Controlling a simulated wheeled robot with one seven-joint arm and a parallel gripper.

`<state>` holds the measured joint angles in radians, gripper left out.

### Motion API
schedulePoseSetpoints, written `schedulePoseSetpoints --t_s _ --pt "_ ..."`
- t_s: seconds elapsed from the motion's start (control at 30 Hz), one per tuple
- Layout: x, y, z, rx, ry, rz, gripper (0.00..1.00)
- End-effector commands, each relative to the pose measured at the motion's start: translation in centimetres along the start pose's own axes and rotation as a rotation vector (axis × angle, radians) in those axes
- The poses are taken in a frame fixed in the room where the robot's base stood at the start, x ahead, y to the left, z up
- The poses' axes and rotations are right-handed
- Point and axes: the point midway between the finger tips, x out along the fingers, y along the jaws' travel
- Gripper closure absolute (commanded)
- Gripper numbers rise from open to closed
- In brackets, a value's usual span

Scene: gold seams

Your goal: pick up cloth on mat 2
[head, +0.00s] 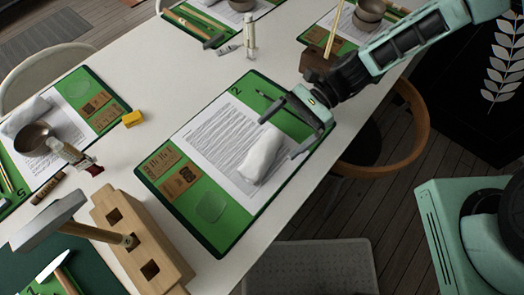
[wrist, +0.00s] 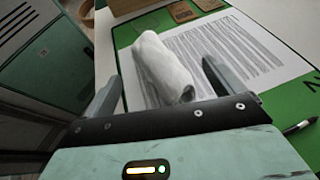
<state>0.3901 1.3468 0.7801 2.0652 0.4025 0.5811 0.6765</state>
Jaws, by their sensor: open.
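The white rolled cloth (head: 262,157) lies on the printed paper sheet on green mat 2 (head: 237,216) in the head view. My gripper (head: 275,138) is open over the mat, with its two fingers spread near the cloth. In the wrist view the cloth (wrist: 162,68) lies ahead, between the two fingertips of my gripper (wrist: 160,85). I cannot tell whether either finger touches the cloth. The cloth's near end is partly close to the gripper's dark front edge.
A brush (head: 268,97) lies on the mat's far part, and wooden cards (head: 170,176) and a clear pad (head: 211,207) on its left part. A wooden block with holes (head: 135,245) and a hammer (head: 60,222) are at the lower left. A yellow block (head: 133,118) sits left of the mat.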

Motion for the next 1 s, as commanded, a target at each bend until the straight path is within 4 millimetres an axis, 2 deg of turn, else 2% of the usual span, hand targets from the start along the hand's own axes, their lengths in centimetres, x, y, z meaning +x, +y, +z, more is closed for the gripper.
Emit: schedulePoseSetpoints --t_s 0.1,0.23,0.53,0.57,0.7,0.73,1.0 --pt "2.0 0.0 0.5 0.002 -0.005 0.004 0.06" --pt "3.5 -0.1 0.3 0.001 -0.002 0.001 0.06" --pt "4.2 -0.1 0.2 -0.001 0.0 -0.001 0.06" --pt "4.2 -0.1 0.2 -0.001 0.0 -0.001 0.09" --pt "4.2 -0.1 0.2 0.0 0.0 -0.001 0.48" --pt "4.1 -0.1 0.2 0.0 0.0 0.0 0.55" --pt "4.1 -0.1 0.1 0.001 0.002 -0.001 0.57"
